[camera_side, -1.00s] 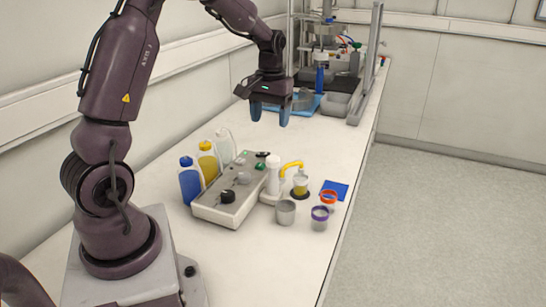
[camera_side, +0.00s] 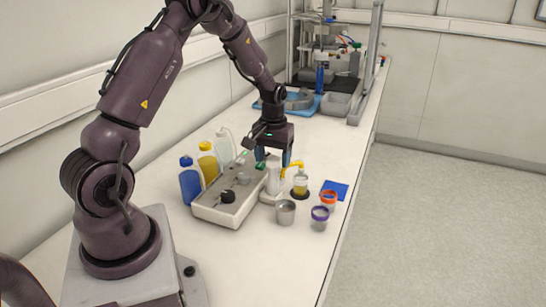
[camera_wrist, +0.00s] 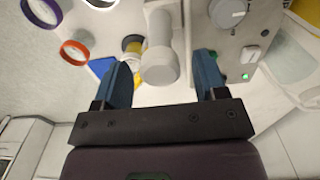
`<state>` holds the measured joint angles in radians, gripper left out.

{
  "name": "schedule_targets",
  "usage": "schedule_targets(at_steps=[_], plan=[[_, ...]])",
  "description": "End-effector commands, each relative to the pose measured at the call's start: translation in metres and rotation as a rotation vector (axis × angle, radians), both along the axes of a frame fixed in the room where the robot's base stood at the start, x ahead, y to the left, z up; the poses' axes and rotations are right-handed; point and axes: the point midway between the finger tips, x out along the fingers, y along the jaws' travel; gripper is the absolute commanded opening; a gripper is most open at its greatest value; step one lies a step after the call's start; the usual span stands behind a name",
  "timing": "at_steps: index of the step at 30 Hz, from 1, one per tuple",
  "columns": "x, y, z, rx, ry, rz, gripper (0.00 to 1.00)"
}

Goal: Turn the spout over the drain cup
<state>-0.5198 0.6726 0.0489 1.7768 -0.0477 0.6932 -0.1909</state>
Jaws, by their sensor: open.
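The yellow spout (camera_side: 293,166) reaches right from the top of a white column (camera_side: 274,182), over a cup of yellow liquid (camera_side: 300,187) on a dark ring. A plain grey cup (camera_side: 286,212), possibly the drain cup, stands in front of the column. My gripper (camera_side: 273,160) is open and empty, just above and behind the column top. In the wrist view, the white column (camera_wrist: 160,58) lies between the open fingers of my gripper (camera_wrist: 162,78), apart from both. The spout is hard to make out there; the yellow-and-dark cup (camera_wrist: 132,46) shows beside the column.
The control box (camera_side: 228,197) with knobs and a green button stands left of the column. Blue (camera_side: 190,182), yellow (camera_side: 208,162) and clear bottles stand behind it. Orange-rimmed (camera_side: 328,200) and purple-rimmed (camera_side: 320,217) cups and a blue square (camera_side: 335,190) are at right.

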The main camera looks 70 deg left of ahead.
Motion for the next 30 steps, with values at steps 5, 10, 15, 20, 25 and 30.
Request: schedule_targets(at_steps=[5,10,15,20,25,30], plan=[[0.0000,0.0000,-0.0015,0.000,0.000,0.000,0.66],[0.0000,0.0000,-0.0013,0.000,0.000,0.000,0.49],[0.0000,0.0000,-0.0011,0.000,0.000,0.000,0.10],[0.0000,0.0000,-0.0010,0.000,0.000,-0.002,0.00],[0.0000,0.0000,-0.0009,0.000,0.000,-0.029,0.00],[0.0001,0.0000,-0.0007,-0.001,-0.001,-0.106,0.00]])
